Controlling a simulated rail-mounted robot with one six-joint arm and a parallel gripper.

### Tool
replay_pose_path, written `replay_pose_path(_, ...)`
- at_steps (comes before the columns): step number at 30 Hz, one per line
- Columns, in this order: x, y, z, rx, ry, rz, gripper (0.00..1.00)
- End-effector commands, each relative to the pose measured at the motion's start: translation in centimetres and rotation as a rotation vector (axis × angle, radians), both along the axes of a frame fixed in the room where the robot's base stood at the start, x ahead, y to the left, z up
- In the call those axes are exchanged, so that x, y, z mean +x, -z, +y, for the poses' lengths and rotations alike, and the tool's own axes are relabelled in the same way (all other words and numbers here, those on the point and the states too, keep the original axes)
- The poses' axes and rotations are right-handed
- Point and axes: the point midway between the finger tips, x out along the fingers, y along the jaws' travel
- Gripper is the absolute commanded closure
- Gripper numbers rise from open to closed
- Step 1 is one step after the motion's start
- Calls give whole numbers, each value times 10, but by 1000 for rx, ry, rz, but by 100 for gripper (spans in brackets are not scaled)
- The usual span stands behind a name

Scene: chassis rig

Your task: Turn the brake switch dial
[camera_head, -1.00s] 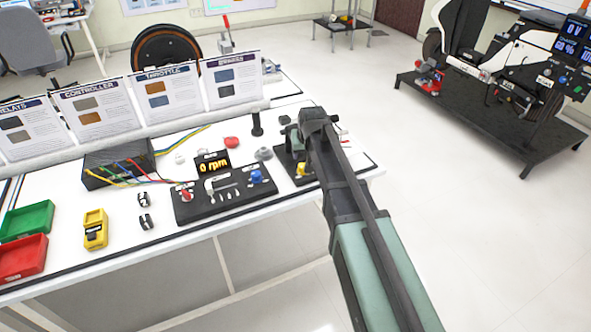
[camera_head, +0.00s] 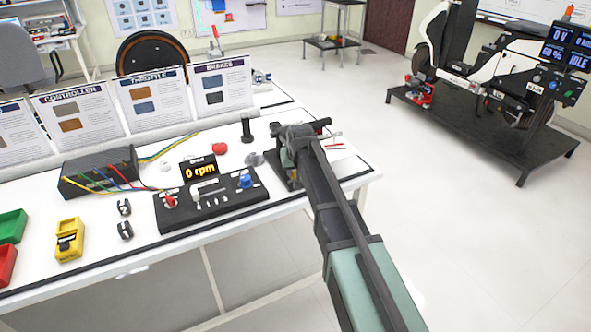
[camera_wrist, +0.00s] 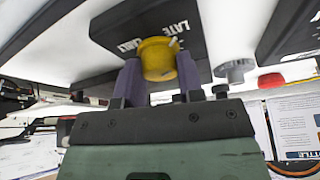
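A yellow round dial (camera_wrist: 158,58) sits on a black block (camera_wrist: 107,27) in the wrist view, with a small pale mark on its rim. White lettering on the block is partly cut off; "LATE" and "CABLE" can be read. My gripper (camera_wrist: 160,80) has one dark finger on each side of the dial, seemingly pressed against it. In the head view my gripper end (camera_head: 290,158) is over the black block at the table's right end, and my arm hides the dial.
A grey knob (camera_head: 254,159), a red button (camera_head: 220,148) and a black post (camera_head: 247,130) are close by.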

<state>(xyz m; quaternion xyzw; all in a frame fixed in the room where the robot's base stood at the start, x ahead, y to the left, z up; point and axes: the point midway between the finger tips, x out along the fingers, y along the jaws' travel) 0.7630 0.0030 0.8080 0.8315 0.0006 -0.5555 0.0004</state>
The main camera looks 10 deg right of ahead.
Motion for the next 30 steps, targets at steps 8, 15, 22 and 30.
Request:
replay_pose_path(8,0,0,2,0,109,1,89)
replay_pose_path(15,0,0,1,0,271,1,89)
replay_pose_path(22,0,0,1,0,269,1,61)
replay_pose_path(30,0,0,1,0,269,0,40)
